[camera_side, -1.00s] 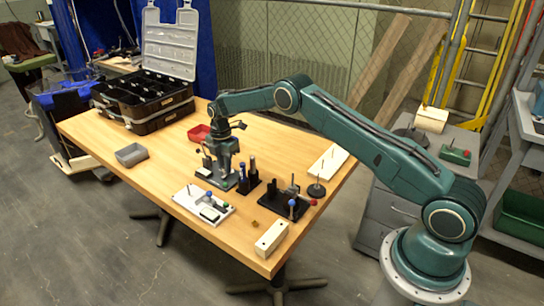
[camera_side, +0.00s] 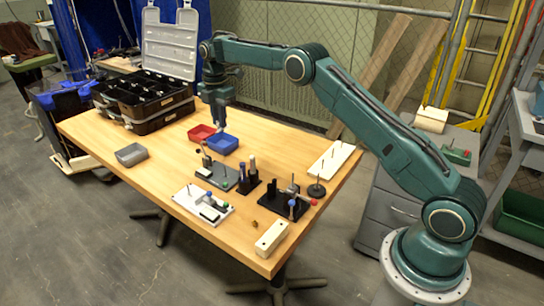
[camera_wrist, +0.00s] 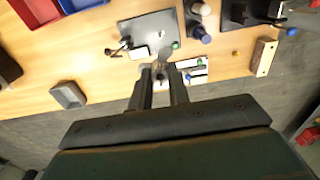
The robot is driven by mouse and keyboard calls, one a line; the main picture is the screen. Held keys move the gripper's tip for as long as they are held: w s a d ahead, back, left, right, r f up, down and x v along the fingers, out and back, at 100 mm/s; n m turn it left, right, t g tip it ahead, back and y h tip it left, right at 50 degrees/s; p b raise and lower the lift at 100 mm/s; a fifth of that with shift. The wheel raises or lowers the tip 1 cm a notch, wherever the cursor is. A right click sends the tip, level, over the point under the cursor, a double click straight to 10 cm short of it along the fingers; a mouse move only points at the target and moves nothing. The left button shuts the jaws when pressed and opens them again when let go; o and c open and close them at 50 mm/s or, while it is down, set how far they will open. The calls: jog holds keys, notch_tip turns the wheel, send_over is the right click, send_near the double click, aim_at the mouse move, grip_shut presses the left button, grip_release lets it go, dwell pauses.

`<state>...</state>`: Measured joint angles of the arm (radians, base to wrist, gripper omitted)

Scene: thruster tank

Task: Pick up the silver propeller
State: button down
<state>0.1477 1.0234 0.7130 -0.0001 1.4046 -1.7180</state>
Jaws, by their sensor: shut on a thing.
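My gripper (camera_wrist: 160,76) is shut on a small silver piece, the silver propeller (camera_wrist: 160,66), which shows between the fingertips in the wrist view. In the side view my gripper (camera_side: 219,128) hangs above the table near the blue bin (camera_side: 222,143). The propeller is too small to make out clearly there. A small brass-coloured piece (camera_side: 254,224) lies on the table front.
A red bin (camera_side: 201,132) stands beside the blue one, and a grey bin (camera_side: 131,155) is at left. A grey fixture plate (camera_side: 218,176), a white plate (camera_side: 203,205) and a black fixture (camera_side: 284,203) stand nearer. An open toolbox (camera_side: 145,110) is at back left.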

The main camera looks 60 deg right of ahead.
jog(key=shift+r, duration=0.85)
jog(key=shift+d, duration=0.1)
jog(key=shift+s+d+f, duration=0.25)
jog(key=shift+s+d, duration=0.2)
jog(key=shift+d, duration=0.2)
jog(key=s+d+f+m, duration=0.45)
jog(key=s+d, duration=0.45)
jog(key=s, duration=0.3)
jog(key=s+f+m, duration=0.1)
jog(key=s, duration=0.4)
jog(key=s+d+f+m, duration=0.1)
jog(key=s, duration=0.4)
jog(key=s+f+m, duration=0.1)
jog(key=s+m, duration=0.1)
jog(key=s, duration=0.4)
jog(key=shift+s+d, duration=0.1)
jog(key=shift+d, duration=0.2)
jog(key=shift+f, duration=0.15)
